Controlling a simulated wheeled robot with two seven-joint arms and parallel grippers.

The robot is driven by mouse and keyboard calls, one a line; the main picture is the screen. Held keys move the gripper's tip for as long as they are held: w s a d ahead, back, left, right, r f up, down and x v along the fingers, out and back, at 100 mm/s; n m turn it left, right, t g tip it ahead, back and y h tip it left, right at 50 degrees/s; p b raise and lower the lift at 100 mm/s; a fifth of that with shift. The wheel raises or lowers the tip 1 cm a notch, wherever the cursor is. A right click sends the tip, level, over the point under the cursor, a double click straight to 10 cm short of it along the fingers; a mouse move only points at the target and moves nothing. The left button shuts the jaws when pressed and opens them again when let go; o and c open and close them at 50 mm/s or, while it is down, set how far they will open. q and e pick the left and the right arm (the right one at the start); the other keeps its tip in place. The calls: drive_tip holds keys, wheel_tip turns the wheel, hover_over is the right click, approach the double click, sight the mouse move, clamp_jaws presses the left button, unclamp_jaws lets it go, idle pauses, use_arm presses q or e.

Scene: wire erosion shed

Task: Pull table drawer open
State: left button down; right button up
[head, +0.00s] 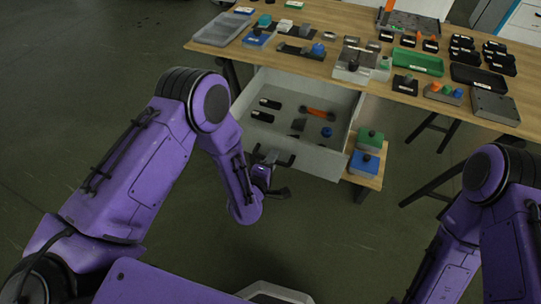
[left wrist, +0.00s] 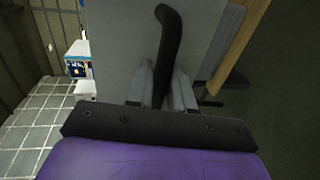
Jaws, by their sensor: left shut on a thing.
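The table drawer (head: 318,161) is pulled out from under the wooden table (head: 330,70), and its inside shows from above. Its dark handle (head: 278,157) is on the front panel. My left gripper (head: 262,174) is at this handle. In the left wrist view, the fingers of the left gripper (left wrist: 162,88) are shut on the black handle bar (left wrist: 168,40), with the grey drawer front (left wrist: 115,50) behind them. My right arm shows at the right of the head view, but its gripper is out of the picture.
The drawer holds several small items, including an orange-handled tool (head: 318,112) and a blue-topped piece (head: 326,132). A low wooden shelf (head: 372,180) with green and blue blocks stands right of the drawer. Trays and parts crowd the tabletop. The floor in front is clear.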

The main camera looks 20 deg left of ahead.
idle(0.3)
use_arm(q)
drive_tip(key=c, duration=1.2)
unclamp_jaws()
drive_tip(key=v, duration=1)
drive_tip(key=shift+s+a+r+b, duration=0.1)
drive_tip(key=shift+s+b, duration=0.15)
drive_tip(key=shift+b, duration=0.05)
